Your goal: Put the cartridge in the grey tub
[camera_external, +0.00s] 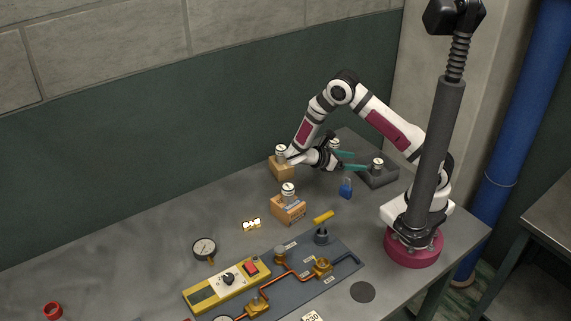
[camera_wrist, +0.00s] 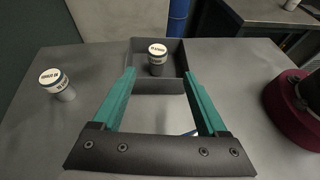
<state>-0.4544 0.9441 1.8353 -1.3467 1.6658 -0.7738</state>
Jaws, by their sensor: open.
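The grey tub (camera_external: 383,181) stands at the table's far right corner; it also shows ahead in the wrist view (camera_wrist: 171,87). A cartridge with a white cap and grey body (camera_wrist: 157,62) stands upright inside it, and its top shows in the external view (camera_external: 377,163). My gripper (camera_wrist: 159,76) has its green fingers wide apart, with nothing between them. In the external view my gripper (camera_external: 358,161) is beside the tub, fingers pointing towards it. A second similar cartridge (camera_wrist: 57,84) stands on the table left of my fingers.
Two tan blocks (camera_external: 282,172) (camera_external: 290,211) hold white-capped cartridges. A small blue item (camera_external: 346,188) stands near the tub. A panel with copper pipes (camera_external: 330,285), a round gauge (camera_external: 204,249) and a red ring (camera_external: 53,311) lie nearer the camera. The table's left part is largely clear.

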